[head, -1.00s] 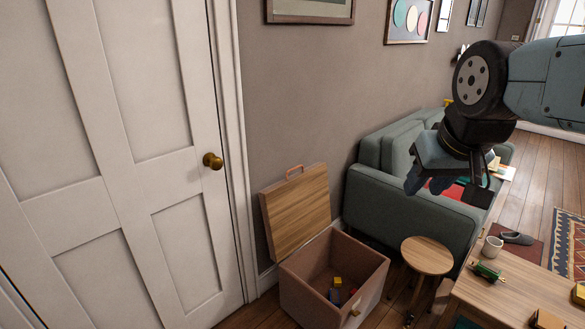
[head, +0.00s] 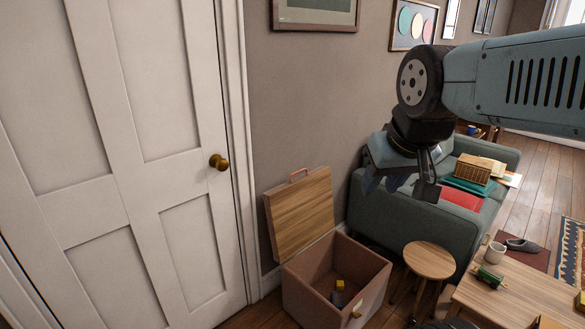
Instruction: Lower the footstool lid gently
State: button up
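The footstool (head: 322,278) is an open brown box on the floor near the door. A few small coloured blocks (head: 339,290) lie inside the box. My gripper (head: 398,187) hangs in the air in front of the sofa, to the right of the lid and apart from it. Its fingers look spread, and I see nothing between them.
A white door (head: 130,150) with a brass knob is on the left. A green sofa (head: 425,225) stands behind a round wooden stool (head: 429,261), right of the box. Framed pictures hang on the wall.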

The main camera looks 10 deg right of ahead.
aim_at(299, 211)
jog(key=u, duration=0.05)
jog(key=i, duration=1)
jog(key=z, duration=0.05)
